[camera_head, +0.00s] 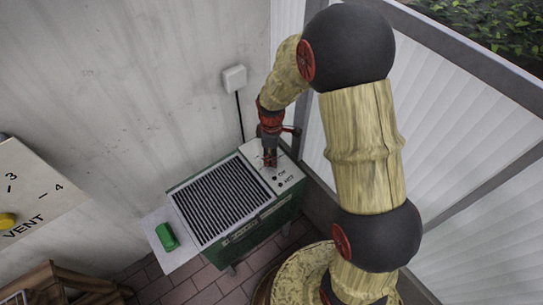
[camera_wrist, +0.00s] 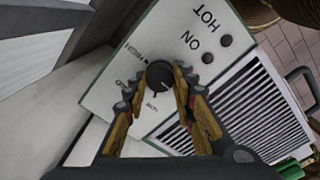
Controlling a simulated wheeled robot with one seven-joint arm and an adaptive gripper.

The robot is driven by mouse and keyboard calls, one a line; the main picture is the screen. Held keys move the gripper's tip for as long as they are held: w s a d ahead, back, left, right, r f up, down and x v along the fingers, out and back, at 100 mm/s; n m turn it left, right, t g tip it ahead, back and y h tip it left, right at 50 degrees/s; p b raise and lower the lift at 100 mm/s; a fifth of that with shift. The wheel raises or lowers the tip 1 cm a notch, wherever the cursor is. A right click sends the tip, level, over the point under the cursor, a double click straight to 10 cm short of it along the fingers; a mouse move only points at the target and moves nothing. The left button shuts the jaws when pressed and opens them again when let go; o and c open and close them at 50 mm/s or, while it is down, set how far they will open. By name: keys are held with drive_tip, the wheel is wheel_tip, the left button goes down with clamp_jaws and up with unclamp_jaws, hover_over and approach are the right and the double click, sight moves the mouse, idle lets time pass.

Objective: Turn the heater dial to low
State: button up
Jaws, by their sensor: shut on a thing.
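The heater (camera_head: 262,222) is a green box with a dark slatted grille and a pale control panel at its right end. In the wrist view the black round dial (camera_wrist: 159,75) sits on the panel (camera_wrist: 160,28), with a small pale mark on it and lettering around it. My gripper (camera_wrist: 157,84) has its two yellow and black fingers closed on the dial from either side. In the head view my gripper (camera_head: 270,158) comes down onto the panel and hides the dial. Which setting the dial's mark points to is too small to tell.
Two black buttons (camera_wrist: 216,48) labelled ON and HOT sit beside the dial. A green object (camera_head: 167,237) lies on a white shelf at the heater's left. A VENT panel (camera_head: 30,200) and a wooden crate (camera_head: 65,285) are at the left. Walls stand close behind and right.

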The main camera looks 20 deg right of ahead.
drive_tip(key=shift+c, duration=1.2)
drive_tip(key=shift+m+p, duration=0.3)
drive_tip(key=m+p, duration=0.3)
drive_tip(key=m, duration=0.1)
drive_tip(key=shift+r+p, duration=0.15)
drive_tip(key=shift+p, duration=0.15)
drive_tip(key=m+p, duration=0.2)
drive_tip(key=m, duration=0.1)
drive_tip(key=shift+m, duration=0.4)
drive_tip(key=shift+m+p, duration=0.7)
drive_tip(key=shift+m, duration=1)
drive_tip(key=o, duration=1.2)
drive_tip(key=shift+c, duration=0.2)
